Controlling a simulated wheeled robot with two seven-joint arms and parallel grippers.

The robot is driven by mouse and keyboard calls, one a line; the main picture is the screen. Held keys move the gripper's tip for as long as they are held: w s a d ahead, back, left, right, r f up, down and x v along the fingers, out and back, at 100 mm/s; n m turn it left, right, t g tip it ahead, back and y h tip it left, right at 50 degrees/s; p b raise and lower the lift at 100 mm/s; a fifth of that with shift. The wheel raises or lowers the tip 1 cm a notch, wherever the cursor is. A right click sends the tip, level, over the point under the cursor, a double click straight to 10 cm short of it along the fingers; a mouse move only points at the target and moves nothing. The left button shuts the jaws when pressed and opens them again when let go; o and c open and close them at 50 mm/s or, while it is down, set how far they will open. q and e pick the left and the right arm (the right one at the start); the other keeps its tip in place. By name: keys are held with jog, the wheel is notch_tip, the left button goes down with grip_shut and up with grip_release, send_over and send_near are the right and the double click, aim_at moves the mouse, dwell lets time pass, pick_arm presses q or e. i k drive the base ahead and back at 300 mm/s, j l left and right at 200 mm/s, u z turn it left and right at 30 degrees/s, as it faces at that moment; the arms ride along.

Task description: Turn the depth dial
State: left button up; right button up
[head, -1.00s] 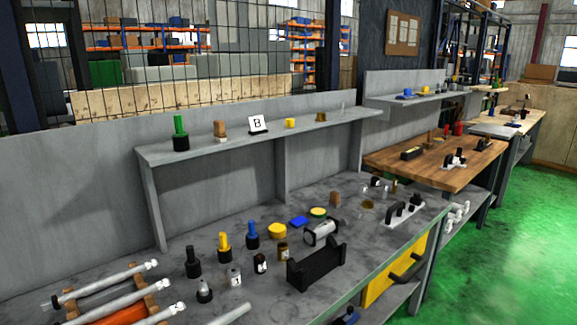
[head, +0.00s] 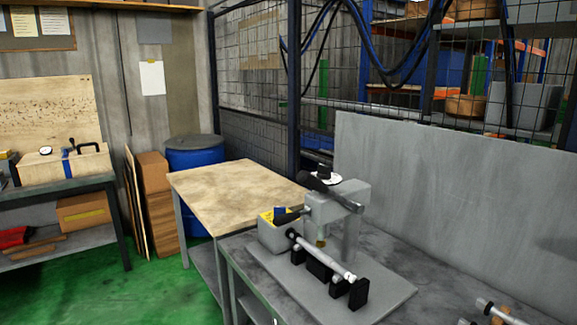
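A metal rod (head: 318,254) lies across black supports below the head. Neither of my grippers is in view.
A wooden-topped table (head: 232,191) adjoins the bench on the left, its top clear. A blue barrel (head: 195,160) stands behind it. A grey panel (head: 460,190) rises behind the bench. Metal rods (head: 498,310) lie at lower right. Green floor (head: 160,285) is open at lower left.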

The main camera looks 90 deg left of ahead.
aim_at(323, 173)
jog(key=u, duration=2.55)
